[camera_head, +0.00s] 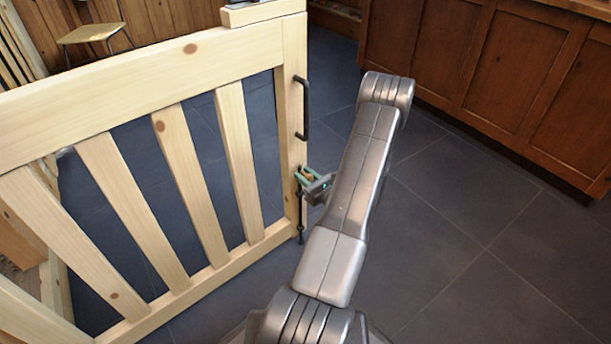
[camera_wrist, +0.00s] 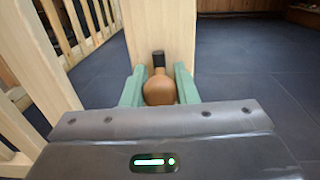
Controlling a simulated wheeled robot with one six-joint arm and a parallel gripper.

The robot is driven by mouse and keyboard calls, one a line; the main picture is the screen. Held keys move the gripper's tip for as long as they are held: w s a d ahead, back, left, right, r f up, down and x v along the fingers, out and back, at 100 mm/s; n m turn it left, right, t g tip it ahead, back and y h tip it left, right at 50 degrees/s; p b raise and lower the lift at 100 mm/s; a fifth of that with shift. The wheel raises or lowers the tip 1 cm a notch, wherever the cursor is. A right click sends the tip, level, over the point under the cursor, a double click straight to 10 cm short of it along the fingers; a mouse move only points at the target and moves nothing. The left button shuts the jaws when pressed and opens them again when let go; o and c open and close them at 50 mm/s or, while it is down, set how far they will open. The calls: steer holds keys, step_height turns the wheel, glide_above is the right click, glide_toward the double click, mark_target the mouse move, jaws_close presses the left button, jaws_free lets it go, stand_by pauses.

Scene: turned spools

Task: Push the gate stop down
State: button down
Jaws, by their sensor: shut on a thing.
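The wooden gate (camera_head: 160,60) stands on the left, with its end post (camera_head: 292,120) beside my arm. The gate stop (camera_head: 301,222) is a dark upright rod low on this post. Its round brown wooden knob (camera_wrist: 160,92) shows in the wrist view, with a black piece (camera_wrist: 158,59) just behind it. My gripper (camera_head: 313,180) is at the post, and its green fingers are shut on the knob from both sides. The fingers mostly hide the knob in the head view. I cannot tell whether the rod's lower end touches the floor.
A black pull handle (camera_head: 303,108) sits on the post above my gripper. Wooden cabinets (camera_head: 490,70) stand at the back right. A chair (camera_head: 95,33) is behind the gate. The dark tiled floor (camera_head: 470,240) at right is clear.

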steer(key=c, duration=1.2)
jaws_free()
steer(key=shift+f, duration=0.3)
steer(key=shift+o, duration=0.2)
steer(key=shift+r, duration=0.1)
steer(key=shift+s+d, duration=0.1)
steer(key=shift+d, duration=0.05)
steer(key=p+v, duration=0.3)
steer(key=v, duration=1)
steer(key=shift+s, duration=0.2)
steer(key=shift+d, duration=0.1)
steer(key=b+x, duration=0.3)
steer(key=x, duration=1.1)
steer(key=shift+d+r+p, duration=0.1)
steer(key=shift+r+p, duration=0.2)
steer(key=shift+r, duration=0.15)
steer(key=shift+s, duration=0.1)
